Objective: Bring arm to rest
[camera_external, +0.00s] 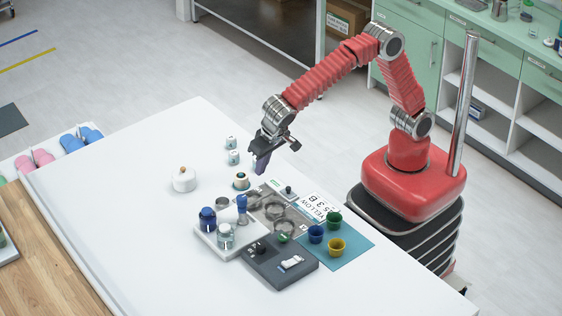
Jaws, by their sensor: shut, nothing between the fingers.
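My red arm arches over the white table (120,190) from its base at the right. My gripper (262,165) points down above the middle of the table, close to several small jars. Its fingers are small and dark in this view, and they are shut with nothing between them. A small jar with a dark top (241,181) stands just below and left of the gripper. Two small white jars, one of them here (232,142), stand left of and behind it.
A white lidded pot (184,180) stands left. In front are a white tray (212,242) with bottles, a dark grey box (280,265), and a teal mat (352,248) with green, blue and yellow cups. The table's left part is clear. Green cabinets (410,50) stand behind my base.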

